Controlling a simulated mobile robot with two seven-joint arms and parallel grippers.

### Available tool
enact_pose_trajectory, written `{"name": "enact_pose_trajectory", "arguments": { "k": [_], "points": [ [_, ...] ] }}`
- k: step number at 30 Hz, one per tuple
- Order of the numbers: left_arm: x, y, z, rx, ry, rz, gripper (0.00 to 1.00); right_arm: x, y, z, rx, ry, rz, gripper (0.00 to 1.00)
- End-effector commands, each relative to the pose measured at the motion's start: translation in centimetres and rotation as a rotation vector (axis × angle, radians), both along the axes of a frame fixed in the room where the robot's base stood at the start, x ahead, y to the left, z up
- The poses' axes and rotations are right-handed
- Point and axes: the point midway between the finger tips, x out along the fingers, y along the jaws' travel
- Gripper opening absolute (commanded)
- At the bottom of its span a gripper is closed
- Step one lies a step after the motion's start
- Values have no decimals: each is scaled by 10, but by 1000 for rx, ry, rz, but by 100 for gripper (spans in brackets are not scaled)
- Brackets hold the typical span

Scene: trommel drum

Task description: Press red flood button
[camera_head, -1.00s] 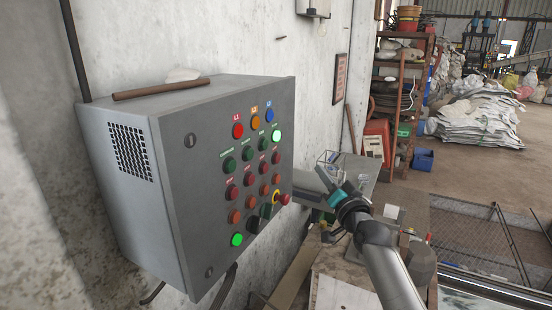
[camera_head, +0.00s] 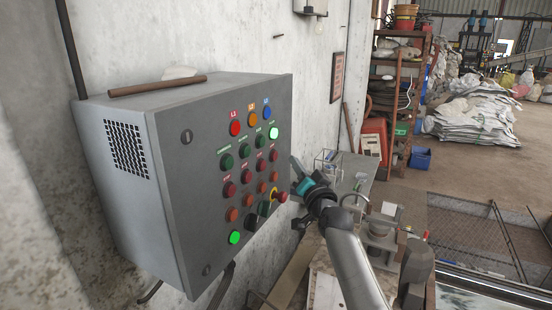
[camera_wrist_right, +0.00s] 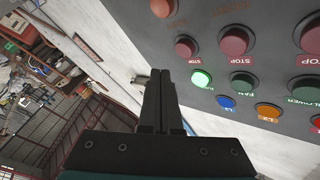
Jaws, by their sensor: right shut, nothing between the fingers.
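The grey control box (camera_head: 170,235) hangs on the wall in the head view, with rows of red, green, orange and blue round buttons. Several are red, such as one in the top row (camera_head: 235,128) and one in the middle rows (camera_head: 229,190); I cannot read which is labelled flood. My right gripper (camera_head: 295,160) is shut and empty, just right of the panel's right edge, apart from the buttons. In the right wrist view its closed fingers (camera_wrist_right: 161,78) point up beside the panel, near a lit green button (camera_wrist_right: 201,79) and a red STOP button (camera_wrist_right: 186,47). My left gripper is out of view.
A rusty rod (camera_head: 158,87) lies on the box top. A cluttered workbench (camera_head: 330,290) stands below right. A shelf (camera_head: 400,95) is farther back.

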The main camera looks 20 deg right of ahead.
Motion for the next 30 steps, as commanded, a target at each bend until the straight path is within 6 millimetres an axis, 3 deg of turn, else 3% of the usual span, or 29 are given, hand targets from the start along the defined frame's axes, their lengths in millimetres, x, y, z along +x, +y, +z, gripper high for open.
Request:
{"name": "enact_pose_trajectory", "arguments": {
  "k": [9,30],
  "points": [
    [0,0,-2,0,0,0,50,17,15,0,0,0,1,0],
    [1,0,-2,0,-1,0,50,17,15,0,0,0,1,0]
  ]
}}
